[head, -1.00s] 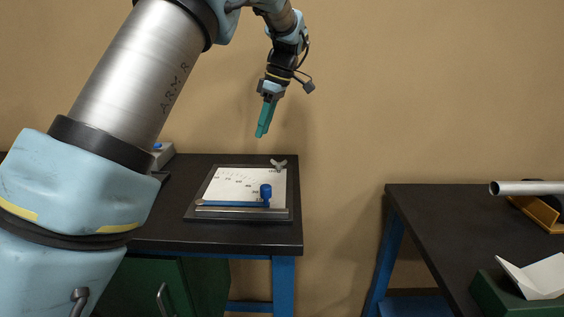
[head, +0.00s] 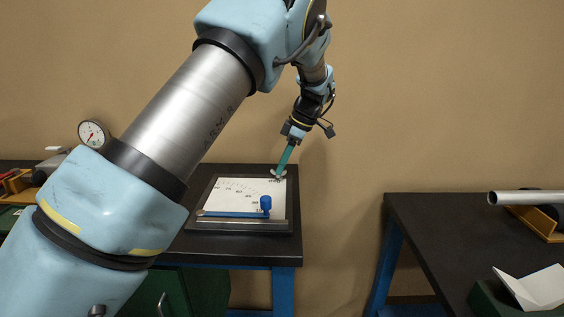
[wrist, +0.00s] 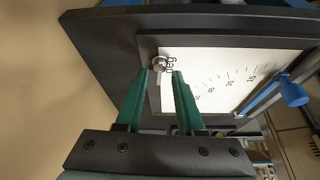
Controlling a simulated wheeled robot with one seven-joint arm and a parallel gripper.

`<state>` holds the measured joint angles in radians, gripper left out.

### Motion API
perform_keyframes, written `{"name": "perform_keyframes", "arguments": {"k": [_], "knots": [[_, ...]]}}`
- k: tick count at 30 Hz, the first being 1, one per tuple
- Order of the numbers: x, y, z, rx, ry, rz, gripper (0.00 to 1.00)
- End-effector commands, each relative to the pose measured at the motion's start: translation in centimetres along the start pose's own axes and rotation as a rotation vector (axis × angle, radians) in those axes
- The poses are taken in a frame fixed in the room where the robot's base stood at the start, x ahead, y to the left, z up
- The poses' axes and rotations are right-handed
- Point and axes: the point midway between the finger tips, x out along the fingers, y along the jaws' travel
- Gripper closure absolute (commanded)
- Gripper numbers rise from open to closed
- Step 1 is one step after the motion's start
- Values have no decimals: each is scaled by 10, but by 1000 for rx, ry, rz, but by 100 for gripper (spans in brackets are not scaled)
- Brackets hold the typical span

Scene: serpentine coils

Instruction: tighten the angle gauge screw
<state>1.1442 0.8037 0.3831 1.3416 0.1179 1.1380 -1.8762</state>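The angle gauge (head: 295,218) lies on the left table, a dark board with a white scale plate (head: 229,192). It also shows in the wrist view (wrist: 220,80). A blue pointer bar (head: 232,214) with a blue knob (head: 265,203) crosses its near part. The silver wing-shaped screw (wrist: 160,63) sits at the plate's corner, at the far right of the gauge in the head view. My gripper (wrist: 162,73) is open, with its green fingers pointing at the screw. The fingertips lie to either side of it. I cannot tell whether they touch it. In the head view the fingers (head: 281,167) partly cover the screw.
A round dial (head: 93,134) stands at the left on the same table. A gap of floor separates the tables. The air right of my gripper is clear.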

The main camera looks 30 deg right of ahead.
Motion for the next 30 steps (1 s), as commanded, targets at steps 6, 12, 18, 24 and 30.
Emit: {"name": "perform_keyframes", "arguments": {"k": [6,12,18,24,30], "knots": [[8,0,0,0,0,1,62],[8,0,0,0,0,1,65],[8,0,0,0,0,1,87],[8,0,0,0,0,0,100],[8,0,0,0,0,-1,100]]}}
